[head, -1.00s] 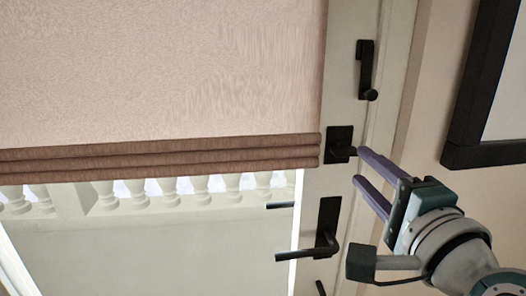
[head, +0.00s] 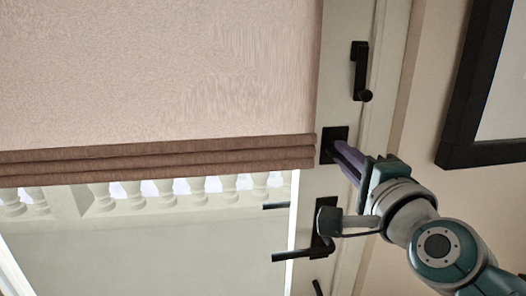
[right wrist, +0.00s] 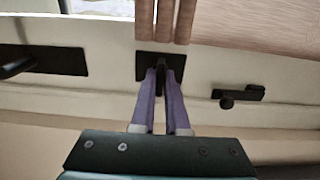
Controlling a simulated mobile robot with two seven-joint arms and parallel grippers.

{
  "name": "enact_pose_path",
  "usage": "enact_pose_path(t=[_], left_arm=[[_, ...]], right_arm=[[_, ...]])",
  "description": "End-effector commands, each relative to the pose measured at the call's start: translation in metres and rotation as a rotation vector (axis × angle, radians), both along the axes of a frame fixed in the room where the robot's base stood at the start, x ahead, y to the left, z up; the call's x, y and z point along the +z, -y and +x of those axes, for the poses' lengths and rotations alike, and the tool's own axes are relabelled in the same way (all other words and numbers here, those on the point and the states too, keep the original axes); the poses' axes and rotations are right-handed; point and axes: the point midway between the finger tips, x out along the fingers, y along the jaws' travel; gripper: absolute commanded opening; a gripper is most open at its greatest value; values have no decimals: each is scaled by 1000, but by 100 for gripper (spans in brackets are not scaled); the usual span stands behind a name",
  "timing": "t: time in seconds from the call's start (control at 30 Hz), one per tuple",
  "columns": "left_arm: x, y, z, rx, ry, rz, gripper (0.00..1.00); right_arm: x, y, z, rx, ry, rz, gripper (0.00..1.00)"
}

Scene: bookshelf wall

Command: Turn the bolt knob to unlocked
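The bolt knob's dark square plate (head: 328,137) is on the white door frame, just right of the brown folds of the blind. My right gripper (head: 341,149) reaches it from the lower right. Its purple fingers are close together at the plate and hide most of the knob in the head view. In the right wrist view the fingers (right wrist: 161,76) converge on either side of the dark bolt knob (right wrist: 161,66), in front of its plate (right wrist: 178,60). The knob's exact angle is hard to read. My left gripper is out of view.
A dark lever handle (head: 298,250) is below the bolt, partly behind my right wrist. Another dark latch (head: 361,72) is above it. A black-framed picture (head: 455,140) hangs on the wall at right. The pink blind (head: 160,70) covers the upper glass.

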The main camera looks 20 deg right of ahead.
Motion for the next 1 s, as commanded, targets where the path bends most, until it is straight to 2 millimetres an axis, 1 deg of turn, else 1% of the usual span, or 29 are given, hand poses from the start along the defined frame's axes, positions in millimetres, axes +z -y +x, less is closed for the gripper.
enact_pose_path(t=[0.03,0.1,0.67,0.87,1.0], left_arm=[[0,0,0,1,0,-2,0],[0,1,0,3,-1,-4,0],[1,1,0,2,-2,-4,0],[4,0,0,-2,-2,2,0],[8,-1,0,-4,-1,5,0]], right_arm=[[0,0,0,0,0,0,5],[0,0,0,0,0,0,0],[0,0,0,0,-3,-11,0],[1,-1,0,2,-19,-77,0],[2,0,0,1,-40,-165,0]])
